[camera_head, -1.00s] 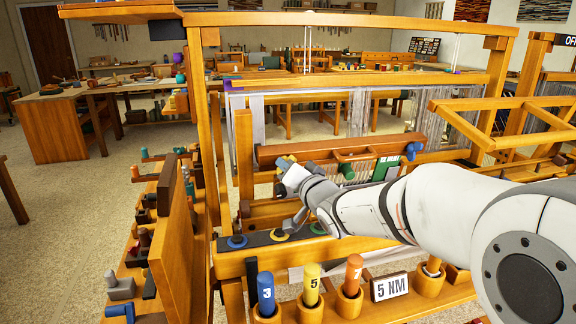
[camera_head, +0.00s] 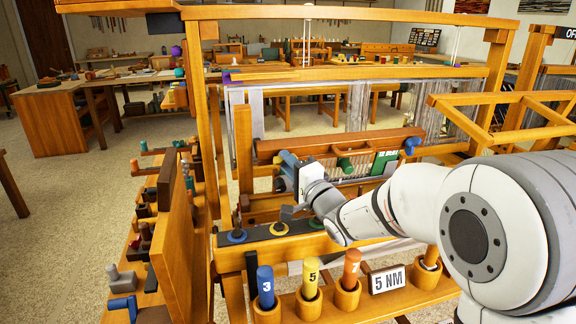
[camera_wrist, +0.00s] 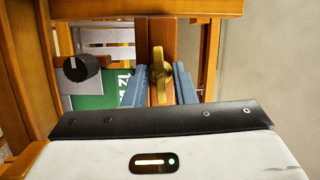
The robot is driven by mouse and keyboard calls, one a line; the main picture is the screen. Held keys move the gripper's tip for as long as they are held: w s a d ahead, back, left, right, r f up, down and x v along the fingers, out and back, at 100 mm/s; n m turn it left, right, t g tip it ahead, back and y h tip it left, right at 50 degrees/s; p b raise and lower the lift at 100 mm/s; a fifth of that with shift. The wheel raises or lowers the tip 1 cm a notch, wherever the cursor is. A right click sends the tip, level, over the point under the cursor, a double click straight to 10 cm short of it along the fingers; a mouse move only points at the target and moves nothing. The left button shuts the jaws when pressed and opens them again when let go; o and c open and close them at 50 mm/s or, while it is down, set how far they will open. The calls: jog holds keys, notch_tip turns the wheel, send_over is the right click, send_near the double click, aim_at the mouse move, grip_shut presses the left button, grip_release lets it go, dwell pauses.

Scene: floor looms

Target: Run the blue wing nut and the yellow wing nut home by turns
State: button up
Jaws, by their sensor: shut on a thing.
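The yellow wing nut (camera_wrist: 158,75) stands between the two blue-grey fingers of my gripper (camera_wrist: 160,88) in the wrist view, its wings seen nearly edge-on. My gripper is shut on it. In the head view my gripper (camera_head: 286,172) is at the left end of the loom's wooden beam (camera_head: 335,143), and its fingers and wrist hide the yellow wing nut there. The blue wing nut (camera_head: 411,146) sits at the beam's right end, clear of my gripper. How far either nut is threaded cannot be told.
A green knob (camera_head: 345,165) and a green plate (camera_head: 385,162) lie between the two nuts. Numbered blue (camera_head: 265,285), yellow (camera_head: 310,278) and orange (camera_head: 350,269) pegs stand in front, beside a 5 NM sign (camera_head: 387,280). A loom upright (camera_head: 243,160) rises left of my gripper.

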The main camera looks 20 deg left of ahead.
dwell(0.4)
jog(key=o, duration=0.7)
jog(key=shift+c, duration=0.2)
jog(key=v, duration=0.8)
jog(key=shift+w, duration=0.1)
